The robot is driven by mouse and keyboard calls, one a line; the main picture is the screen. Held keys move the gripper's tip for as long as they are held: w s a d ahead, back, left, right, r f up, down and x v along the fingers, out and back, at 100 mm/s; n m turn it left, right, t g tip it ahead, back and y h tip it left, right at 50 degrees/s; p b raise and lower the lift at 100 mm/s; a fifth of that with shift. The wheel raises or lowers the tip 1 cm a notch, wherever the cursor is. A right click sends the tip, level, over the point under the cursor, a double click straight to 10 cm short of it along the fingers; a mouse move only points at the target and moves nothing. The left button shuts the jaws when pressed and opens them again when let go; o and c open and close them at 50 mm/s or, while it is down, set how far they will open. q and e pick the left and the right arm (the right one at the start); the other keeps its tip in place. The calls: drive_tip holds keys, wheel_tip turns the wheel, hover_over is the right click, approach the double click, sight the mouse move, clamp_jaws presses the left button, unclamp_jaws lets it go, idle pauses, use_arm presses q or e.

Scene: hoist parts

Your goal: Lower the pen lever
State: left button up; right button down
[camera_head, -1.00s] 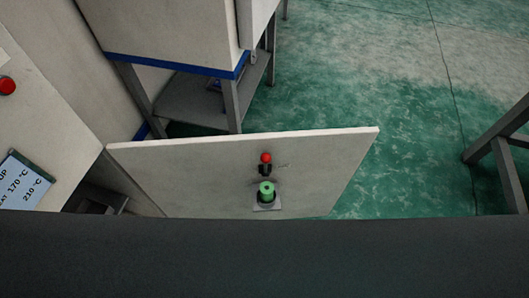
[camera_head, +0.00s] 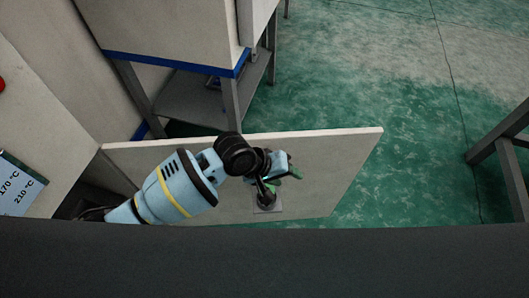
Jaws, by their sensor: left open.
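An upright pale panel (camera_head: 335,165) carries a small grey square base plate (camera_head: 274,209). The green part on that plate is almost wholly hidden behind my left gripper, and the red-tipped part above it is hidden too. I cannot tell which of them is the pen lever or how it stands. My left gripper (camera_head: 284,175) is open, in front of the panel just above the base plate. I cannot tell whether it touches anything. My right gripper is not in view.
A dark flat surface (camera_head: 300,262) fills the bottom of the view. A white cabinet (camera_head: 165,32) on grey legs stands behind the panel. A display (camera_head: 18,190) is at the left edge, and a grey frame (camera_head: 505,155) is at the right. Green floor is clear between.

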use_arm(q)
drive_tip(key=w+a+r+n+y, duration=0.1)
drive_tip(key=w+a+r+y, duration=0.1)
drive_tip(key=w+a+r, duration=0.1)
drive_tip(key=w+a+r+n+g+y, duration=0.1)
drive_tip(key=w+a+r+y, duration=0.1)
drive_tip(key=w+a+r, duration=0.1)
drive_tip(key=shift+w, duration=0.3)
drive_tip(key=shift+w+a+r+n+y, duration=0.2)
drive_tip(key=shift+a+r+n+y, duration=0.1)
drive_tip(key=shift+a+y, duration=0.1)
drive_tip(key=b+x, duration=0.1)
drive_tip(key=x, duration=0.5)
drive_tip(key=shift+f+b, duration=0.3)
drive_tip(key=shift+d+f, duration=0.2)
drive_tip(key=shift+f, duration=0.4)
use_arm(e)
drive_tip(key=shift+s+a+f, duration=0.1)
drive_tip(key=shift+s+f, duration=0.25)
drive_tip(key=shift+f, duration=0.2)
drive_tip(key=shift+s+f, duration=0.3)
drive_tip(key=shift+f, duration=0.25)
use_arm(q)
drive_tip(key=shift+c, duration=0.3)
clamp_jaws()
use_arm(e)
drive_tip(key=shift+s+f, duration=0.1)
